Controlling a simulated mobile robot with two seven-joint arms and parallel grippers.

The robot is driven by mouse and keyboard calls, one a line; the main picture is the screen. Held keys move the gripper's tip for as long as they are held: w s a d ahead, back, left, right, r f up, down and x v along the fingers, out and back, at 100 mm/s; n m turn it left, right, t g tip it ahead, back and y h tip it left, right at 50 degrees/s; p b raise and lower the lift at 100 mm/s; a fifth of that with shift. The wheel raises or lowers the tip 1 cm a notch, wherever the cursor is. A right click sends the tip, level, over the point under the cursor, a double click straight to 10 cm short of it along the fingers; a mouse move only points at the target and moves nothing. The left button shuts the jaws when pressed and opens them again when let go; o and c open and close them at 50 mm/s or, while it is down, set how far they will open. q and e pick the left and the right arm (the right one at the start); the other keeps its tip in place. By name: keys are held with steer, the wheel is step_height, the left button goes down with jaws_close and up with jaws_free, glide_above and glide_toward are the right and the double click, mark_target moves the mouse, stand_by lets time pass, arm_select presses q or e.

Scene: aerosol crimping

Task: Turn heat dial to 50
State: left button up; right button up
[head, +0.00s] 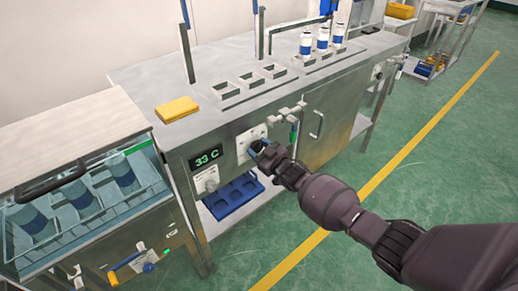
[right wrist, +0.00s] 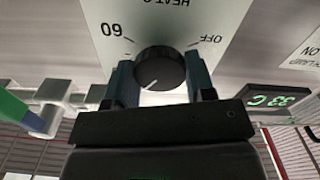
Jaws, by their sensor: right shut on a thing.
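The heat dial (right wrist: 160,66) is a round black knob with a white pointer line, on a pale plate (right wrist: 190,18) marked 60 and OFF. In the right wrist view the pointer line runs toward the lower left. My right gripper (head: 259,148) is at the front of the steel bench, its two fingers on either side of the dial and shut on it. In the head view the gripper mostly hides the dial, and the plate (head: 244,140) shows behind it. The green display (head: 207,158) reads 33 C. My left gripper is not in view.
A switch plate (head: 207,180) sits below the display. Valves and pipes (head: 288,114) stick out right of the dial. A water bath with cans in a wire basket (head: 120,215) stands at left. A yellow sponge (head: 177,109) and bottles (head: 306,43) are on the bench top.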

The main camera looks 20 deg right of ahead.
steer(key=shift+f+m, duration=0.1)
steer(key=shift+m, duration=2.2)
steer(key=o, duration=0.9)
steer(key=shift+s+d, duration=0.2)
steer(key=shift+s, duration=0.2)
steer(key=shift+p+v, duration=1.25)
steer(key=shift+v, duration=3.75)
